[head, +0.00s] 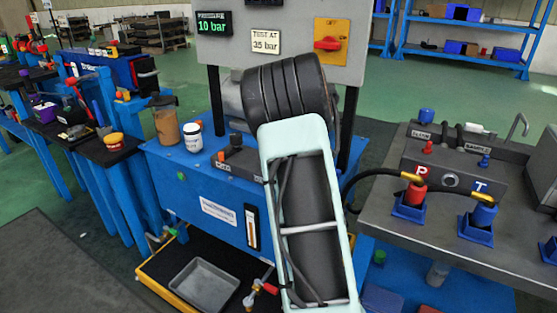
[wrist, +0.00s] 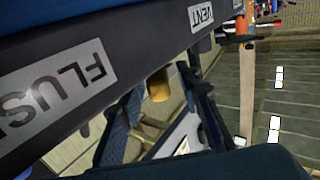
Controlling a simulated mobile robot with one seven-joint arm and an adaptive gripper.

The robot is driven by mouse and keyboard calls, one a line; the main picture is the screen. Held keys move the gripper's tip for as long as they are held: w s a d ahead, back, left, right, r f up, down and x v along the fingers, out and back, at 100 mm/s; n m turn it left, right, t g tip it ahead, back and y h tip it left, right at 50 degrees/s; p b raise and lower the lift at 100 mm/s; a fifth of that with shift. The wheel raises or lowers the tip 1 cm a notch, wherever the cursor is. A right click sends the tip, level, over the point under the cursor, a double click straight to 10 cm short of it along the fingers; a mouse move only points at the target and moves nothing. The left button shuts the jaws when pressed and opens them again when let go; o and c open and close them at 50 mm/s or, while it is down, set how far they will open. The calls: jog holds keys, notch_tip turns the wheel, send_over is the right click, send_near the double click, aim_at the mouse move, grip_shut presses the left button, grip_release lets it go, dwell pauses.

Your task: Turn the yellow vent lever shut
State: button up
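In the wrist view, a dark bar carries a FLUSH label (wrist: 55,85) and a VENT label (wrist: 201,14). A small yellow piece (wrist: 158,85) shows just past the bar's lower edge, between the two labels. It may be the vent lever's end, but I cannot tell how the lever is turned. In the head view my arm covers the middle, and my gripper is hidden behind it. A dark block (head: 238,160) on the blue bench stands just left of my arm. Dark blue shapes edge the wrist view; I cannot tell whether they are my fingers.
The blue bench (head: 170,175) bears a brown container (head: 167,126) and a white jar (head: 193,137). A grey panel (head: 229,55) with displays stands behind. At right, a grey table (head: 430,240) holds hoses to a red P and a blue T coupling. Green floor lies open behind.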

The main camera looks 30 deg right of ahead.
jog(key=shift+r, duration=5.05)
